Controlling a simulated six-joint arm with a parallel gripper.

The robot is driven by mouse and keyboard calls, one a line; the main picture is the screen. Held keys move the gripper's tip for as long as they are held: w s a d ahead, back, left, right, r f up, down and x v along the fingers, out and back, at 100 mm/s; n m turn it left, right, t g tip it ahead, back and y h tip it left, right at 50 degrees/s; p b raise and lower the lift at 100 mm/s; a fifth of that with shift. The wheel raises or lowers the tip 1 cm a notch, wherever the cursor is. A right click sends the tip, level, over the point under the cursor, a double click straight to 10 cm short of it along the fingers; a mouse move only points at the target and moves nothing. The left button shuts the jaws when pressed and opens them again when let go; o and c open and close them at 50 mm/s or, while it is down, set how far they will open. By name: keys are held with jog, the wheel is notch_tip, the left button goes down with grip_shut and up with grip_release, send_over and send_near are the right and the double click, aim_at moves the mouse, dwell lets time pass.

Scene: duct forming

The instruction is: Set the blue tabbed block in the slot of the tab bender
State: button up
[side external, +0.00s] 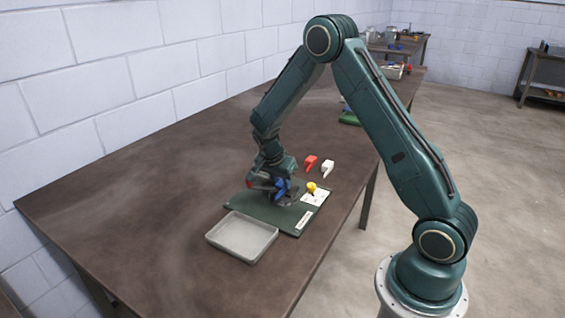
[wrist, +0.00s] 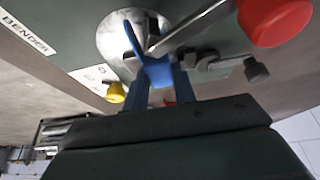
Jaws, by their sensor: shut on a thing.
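The blue tabbed block (side external: 282,188) is in my gripper (side external: 279,193), low over the tab bender (side external: 262,211). In the wrist view the blue block (wrist: 156,70) sits between my gripper's two fingers (wrist: 161,84), with its long tab pointing away from me. The tab lies over the bender's round metal disc (wrist: 112,38). I cannot tell whether the block touches the disc or sits in a slot, because the block and gripper cover that part. A red round knob (wrist: 274,18) and a grey metal lever (wrist: 222,63) are beside the block.
An empty grey tray (side external: 242,238) lies in front. A red tabbed block (side external: 310,162) and a white one (side external: 328,167) stand behind the bender. The table's left side is clear.

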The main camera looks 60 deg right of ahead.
jog(key=o, duration=1.1)
jog(key=shift+c, duration=0.2)
jog(key=shift+r, duration=0.1)
jog(key=v, duration=1.3)
jog(key=shift+a+r, duration=0.2)
jog(key=shift+r, duration=0.1)
jog(key=s+a+r+n+t+y, duration=0.2)
jog(key=s+a+r+n+t, duration=0.1)
jog(key=s+a+r+n, duration=0.7)
jog(key=s+a+r+n+t+y, duration=0.1)
jog(key=s+a+n, duration=0.1)
jog(key=s+n, duration=0.2)
jog(key=s+a+r+n+t+y, duration=0.1)
jog(key=s+n, duration=0.3)
jog(key=s, duration=0.7)
jog(key=shift+a+t, duration=0.3)
jog(key=shift+a, duration=0.35)
